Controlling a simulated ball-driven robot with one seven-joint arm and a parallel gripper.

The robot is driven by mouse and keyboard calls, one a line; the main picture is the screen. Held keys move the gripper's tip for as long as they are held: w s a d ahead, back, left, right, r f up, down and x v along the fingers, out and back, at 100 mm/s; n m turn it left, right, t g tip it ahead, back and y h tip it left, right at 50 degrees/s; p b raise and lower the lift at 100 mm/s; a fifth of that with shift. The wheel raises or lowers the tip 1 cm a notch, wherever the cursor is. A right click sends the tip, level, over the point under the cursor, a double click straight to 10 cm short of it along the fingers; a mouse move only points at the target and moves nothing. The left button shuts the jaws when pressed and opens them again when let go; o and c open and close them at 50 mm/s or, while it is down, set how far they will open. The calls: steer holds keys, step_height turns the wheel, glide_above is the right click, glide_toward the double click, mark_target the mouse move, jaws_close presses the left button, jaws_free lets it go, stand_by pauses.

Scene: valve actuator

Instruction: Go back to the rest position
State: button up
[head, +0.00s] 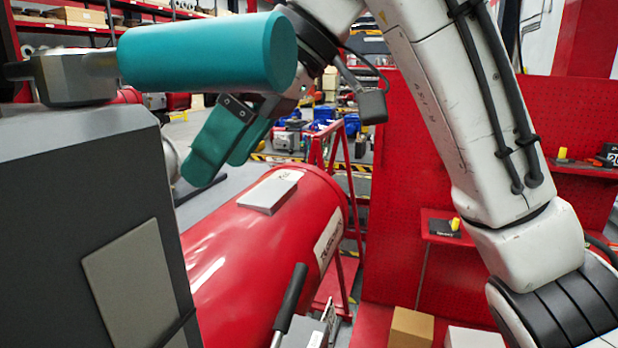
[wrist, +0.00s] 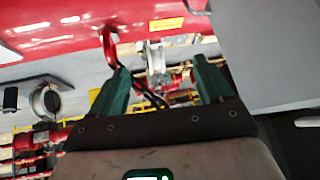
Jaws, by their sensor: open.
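My gripper (head: 217,165) has two green fingers and hangs below and behind the teal cylindrical handle (head: 205,52) in the head view. Its fingers are apart with nothing seen between them. In the wrist view my gripper (wrist: 162,80) also shows open, its fingers in front of a red curved hook or pipe and metal fittings farther off. The handle joins a dark hub on top of a grey housing (head: 85,210) at the left. My white arm comes down from the top to the right side.
A large red cylinder (head: 265,245) lies below my gripper, with a grey plate (head: 269,191) on top. A black-gripped lever (head: 291,297) stands in front of it. A red perforated panel (head: 420,130), a small red shelf and a cardboard box (head: 411,327) are at the right.

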steer(key=w+d+f+m+t+y+b, duration=0.1)
steer(key=w+d+f+m, duration=0.2)
steer(key=f, duration=0.7)
steer(key=w+d+f+m+t+y, duration=0.1)
steer(key=w+d+f+m, duration=0.15)
steer(key=f, duration=0.75)
steer(key=s+d+f+m+t+h+b, duration=0.15)
steer(key=d+f, duration=0.25)
steer(key=f, duration=0.6)
steer(key=s+d+f+m, duration=0.2)
steer(key=d+f+m, duration=0.15)
steer(key=f, duration=0.65)
steer(key=s+d+f+m+h, duration=0.4)
steer(key=s+d+f, duration=0.7)
steer(key=f, duration=0.4)
steer(key=s+d+f+h, duration=0.1)
steer(key=s+d+f, duration=0.1)
steer(key=s, duration=0.3)
steer(key=s+d+f+m+g+h, duration=0.1)
steer(key=s+d+f, duration=0.1)
steer(key=s+d, duration=0.3)
steer(key=s+d+f+m+g+h+b, duration=0.1)
steer(key=s+d+f+h, duration=0.1)
steer(key=s, duration=0.5)
steer(key=shift+s+d+f, duration=0.25)
steer(key=shift+d+f, duration=0.25)
steer(key=shift+d, duration=0.35)
